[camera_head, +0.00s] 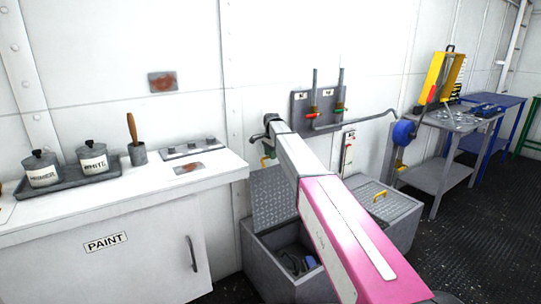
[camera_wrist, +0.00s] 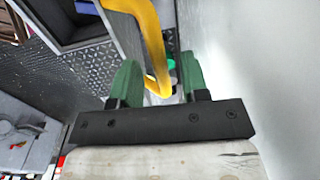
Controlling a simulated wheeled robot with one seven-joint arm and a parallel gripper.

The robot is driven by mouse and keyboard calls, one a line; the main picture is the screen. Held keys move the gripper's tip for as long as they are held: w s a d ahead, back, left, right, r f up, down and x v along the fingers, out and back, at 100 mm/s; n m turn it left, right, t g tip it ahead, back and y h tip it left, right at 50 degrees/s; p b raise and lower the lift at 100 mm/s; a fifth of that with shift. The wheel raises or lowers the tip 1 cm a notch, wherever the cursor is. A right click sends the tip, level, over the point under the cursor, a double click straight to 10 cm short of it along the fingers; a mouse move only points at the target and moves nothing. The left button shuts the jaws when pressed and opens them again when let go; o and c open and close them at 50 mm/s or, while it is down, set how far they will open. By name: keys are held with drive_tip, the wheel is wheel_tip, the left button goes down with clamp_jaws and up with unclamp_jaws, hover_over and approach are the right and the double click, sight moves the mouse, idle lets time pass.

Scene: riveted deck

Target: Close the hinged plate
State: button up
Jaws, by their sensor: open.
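The hinged plate (camera_head: 275,197) is a grey, diamond-patterned lid. It stands raised at the back of an open grey box (camera_head: 262,262) in the head view. Its yellow handle (camera_head: 265,161) is partly hidden behind my arm; a yellow handle also shows large in the wrist view (camera_wrist: 153,42). My gripper (camera_wrist: 160,80) has two green fingers, open and apart. The handle's lower end lies between them; I cannot tell whether either finger touches it. In the head view my arm hides most of the gripper.
A second box with a shut lid (camera_head: 372,200) stands right of the open one. A white paint counter (camera_head: 215,172) is at the left. A wall panel with levers (camera_head: 325,103) and a long bent rod is above. Dark floor is free at the right.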

clamp_jaws()
drive_tip(key=shift+s, duration=0.1)
